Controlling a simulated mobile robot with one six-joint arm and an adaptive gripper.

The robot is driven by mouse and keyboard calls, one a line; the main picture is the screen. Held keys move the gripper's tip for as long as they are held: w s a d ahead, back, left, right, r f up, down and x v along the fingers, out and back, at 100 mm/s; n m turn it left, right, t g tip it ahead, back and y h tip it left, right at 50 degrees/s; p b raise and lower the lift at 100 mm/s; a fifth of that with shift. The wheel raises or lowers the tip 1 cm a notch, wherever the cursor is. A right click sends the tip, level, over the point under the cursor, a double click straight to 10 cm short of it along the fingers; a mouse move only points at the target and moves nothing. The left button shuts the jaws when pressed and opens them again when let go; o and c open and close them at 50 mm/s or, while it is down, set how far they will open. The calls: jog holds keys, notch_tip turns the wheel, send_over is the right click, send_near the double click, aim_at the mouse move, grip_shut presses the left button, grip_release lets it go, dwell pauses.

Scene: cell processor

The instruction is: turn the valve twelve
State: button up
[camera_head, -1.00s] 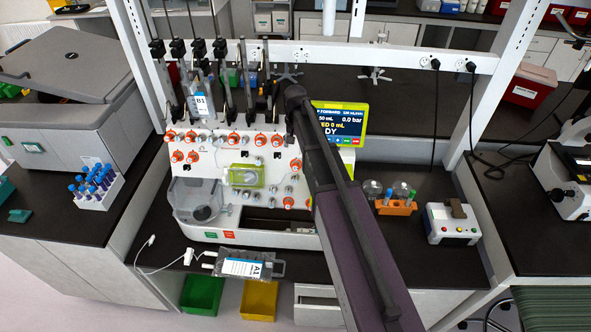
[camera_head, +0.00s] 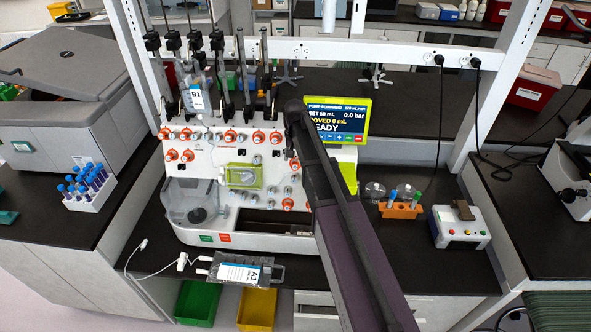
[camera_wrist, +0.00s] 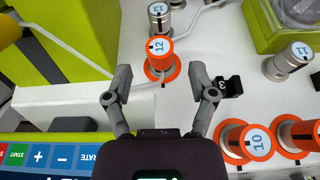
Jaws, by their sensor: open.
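In the wrist view, valve twelve (camera_wrist: 159,58) is an orange knob with a round white cap marked 12, set in an orange ring on the white panel. My gripper (camera_wrist: 160,78) is open, its two fingers to the left and right of this knob, with visible gaps on both sides. Nothing is held. In the head view, the white cell processor (camera_head: 215,150) has several orange and grey valves on its face. My arm covers part of its right side there, and I cannot pick out valve twelve or the fingertips.
A grey valve (camera_wrist: 158,14) sits just above the knob in the wrist view. A small black clip (camera_wrist: 230,87) is beside the right finger. Valve 10 (camera_wrist: 256,141) is at lower right. The green-framed screen (camera_head: 338,120) stands close to my arm.

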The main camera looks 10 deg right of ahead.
aim_at(295, 164)
jog(key=shift+f+b, duration=1.4)
jog(key=shift+f, duration=0.35)
grip_shut()
